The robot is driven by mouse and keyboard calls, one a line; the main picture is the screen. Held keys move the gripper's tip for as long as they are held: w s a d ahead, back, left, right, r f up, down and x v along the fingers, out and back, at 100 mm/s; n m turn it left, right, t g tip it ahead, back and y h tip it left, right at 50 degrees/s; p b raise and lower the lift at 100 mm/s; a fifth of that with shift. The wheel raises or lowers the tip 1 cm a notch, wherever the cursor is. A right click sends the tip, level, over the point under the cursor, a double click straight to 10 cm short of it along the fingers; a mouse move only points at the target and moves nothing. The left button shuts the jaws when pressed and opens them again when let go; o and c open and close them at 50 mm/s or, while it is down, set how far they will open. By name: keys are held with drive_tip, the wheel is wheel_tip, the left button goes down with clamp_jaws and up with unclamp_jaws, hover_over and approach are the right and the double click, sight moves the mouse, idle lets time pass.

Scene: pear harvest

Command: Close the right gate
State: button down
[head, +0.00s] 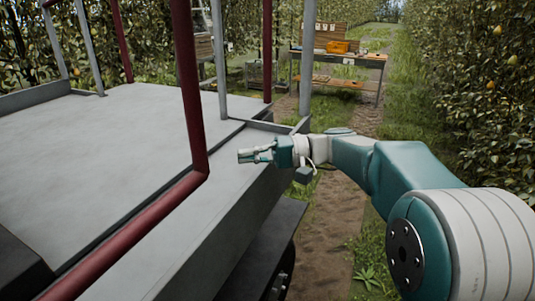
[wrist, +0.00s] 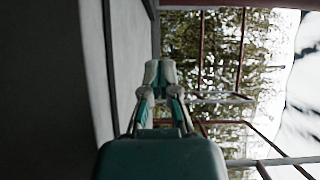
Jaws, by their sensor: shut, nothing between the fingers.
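A dark red tubular frame (head: 188,80), which looks like a gate, stands large in the head view. Its upright bends near the platform's right edge and runs down to the lower left. I cannot tell for sure that it is the right gate or how far it is swung. More red bars (head: 267,60) show at the platform's far side, and thin red bars (wrist: 241,50) show in the wrist view. My gripper (head: 243,156) is shut and empty, over the platform's right edge, to the right of the near red upright and apart from it in the picture. Its closed fingertips (wrist: 159,70) show in the wrist view.
The grey platform (head: 90,135) with a raised edge fills the left. Grey posts (head: 307,55) rise at its far corner. A table (head: 340,58) with crates stands beyond. A dirt path (head: 335,215) and pear trees (head: 490,90) lie to the right.

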drive_tip(key=s+a, duration=0.3)
drive_tip(key=a, duration=0.1)
drive_tip(key=shift+s+a+f, duration=0.15)
drive_tip(key=shift+s+a, duration=0.05)
drive_tip(key=shift+s, duration=0.2)
